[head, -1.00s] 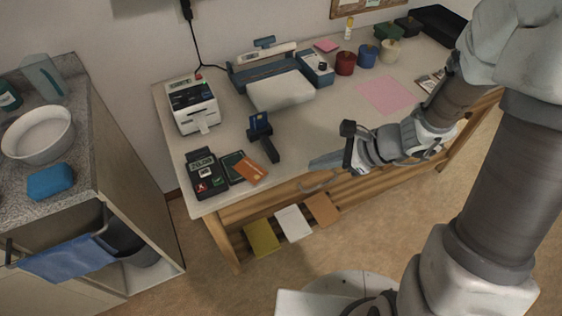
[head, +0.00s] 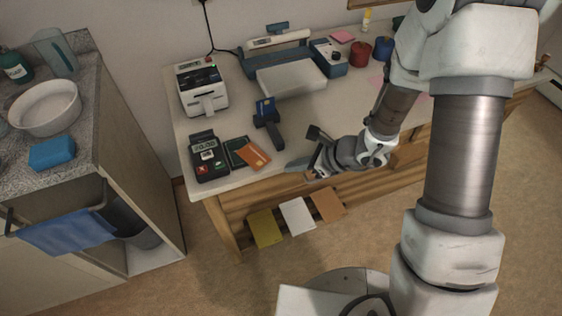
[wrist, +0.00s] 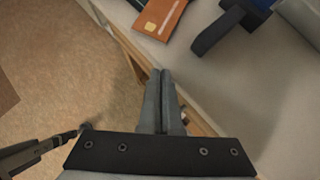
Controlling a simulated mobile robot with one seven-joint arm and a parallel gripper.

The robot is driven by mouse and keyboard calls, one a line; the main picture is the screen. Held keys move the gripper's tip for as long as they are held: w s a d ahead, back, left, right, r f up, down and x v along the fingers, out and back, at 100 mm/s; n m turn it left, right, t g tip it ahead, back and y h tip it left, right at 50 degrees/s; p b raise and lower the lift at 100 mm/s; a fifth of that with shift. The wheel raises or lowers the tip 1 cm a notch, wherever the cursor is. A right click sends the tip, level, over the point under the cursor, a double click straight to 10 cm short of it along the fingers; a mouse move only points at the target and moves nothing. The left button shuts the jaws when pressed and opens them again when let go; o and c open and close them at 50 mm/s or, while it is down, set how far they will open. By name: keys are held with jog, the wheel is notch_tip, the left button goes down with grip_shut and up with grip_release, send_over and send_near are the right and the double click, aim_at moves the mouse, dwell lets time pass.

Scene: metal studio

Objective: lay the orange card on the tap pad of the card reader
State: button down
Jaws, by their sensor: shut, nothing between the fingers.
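The orange card (head: 256,158) lies near the table's front edge, overlapping the front right part of a small dark pad with a green face (head: 236,149). It also shows at the top of the wrist view (wrist: 165,14), with a pale chip. The black card reader (head: 207,158), with a lit display and red and green keys, stands just left of that pad. I cannot tell whether the pad belongs to the reader. My gripper (head: 290,166) is right of the card, apart from it, by the table's front edge. In the wrist view its fingers (wrist: 161,73) are together and empty.
A white printer (head: 203,90) and a pale-topped device (head: 290,80) stand further back. Coloured folders (head: 297,215) sit below the tabletop.

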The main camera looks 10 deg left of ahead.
aim_at(267, 159)
jog(key=shift+w+a+r, duration=0.1)
jog(key=shift+w+a, duration=0.15)
jog(key=shift+a, duration=0.65)
jog(key=shift+w+a+r, duration=0.1)
jog(key=shift+w+a, duration=0.1)
jog(key=shift+a, duration=0.65)
jog(key=shift+w+a+f+b, duration=0.15)
jog(key=shift+a+b, duration=0.15)
jog(key=shift+a, duration=0.25)
jog(key=shift+w+a+b, duration=0.15)
jog(key=shift+a+b, duration=0.15)
jog(key=shift+a, duration=0.2)
